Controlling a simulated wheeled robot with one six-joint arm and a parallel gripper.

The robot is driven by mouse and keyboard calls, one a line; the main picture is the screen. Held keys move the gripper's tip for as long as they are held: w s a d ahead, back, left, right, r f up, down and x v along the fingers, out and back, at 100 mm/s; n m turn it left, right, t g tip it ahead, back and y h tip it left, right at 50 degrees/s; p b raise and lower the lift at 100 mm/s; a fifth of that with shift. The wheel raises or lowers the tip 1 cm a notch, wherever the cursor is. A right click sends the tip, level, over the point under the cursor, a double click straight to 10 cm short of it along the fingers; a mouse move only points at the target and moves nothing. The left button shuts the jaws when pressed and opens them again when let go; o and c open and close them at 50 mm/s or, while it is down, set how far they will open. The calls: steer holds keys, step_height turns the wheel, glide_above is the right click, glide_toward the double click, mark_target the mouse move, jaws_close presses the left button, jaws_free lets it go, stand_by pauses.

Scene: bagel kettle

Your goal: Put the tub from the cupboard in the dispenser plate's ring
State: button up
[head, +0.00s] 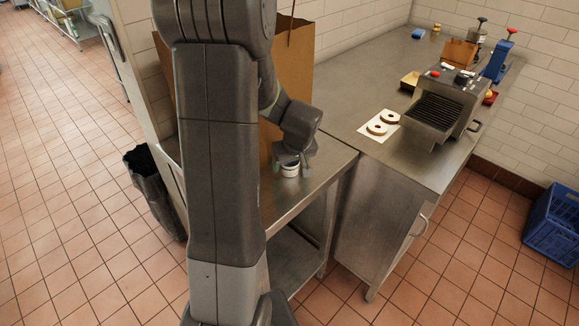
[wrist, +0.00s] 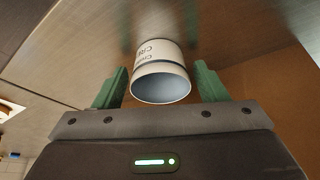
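A white tub (head: 290,171) with dark lettering stands on the lower steel counter, directly below my gripper (head: 289,160) in the head view. In the wrist view the tub (wrist: 161,72) lies between my green fingers (wrist: 160,68), with a gap showing on both sides. The gripper is open around it. The tub's grey round end faces the wrist camera. A blue dispenser-like device (head: 497,62) with a red knob stands at the far right of the long counter. I cannot make out a plate or ring there. I cannot identify a cupboard for certain.
A grill-like machine (head: 437,110) and a white sheet (head: 371,133) with two bagel halves are on the long steel counter (head: 365,75). A brown panel (head: 295,70) rises behind my arm. A dark bin (head: 150,180) and a blue crate (head: 553,222) stand on the tiled floor.

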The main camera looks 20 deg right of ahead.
steer(key=c, duration=0.7)
steer(key=shift+c, duration=0.2)
step_height(320, 180, up, 10)
steer(key=shift+b, duration=0.35)
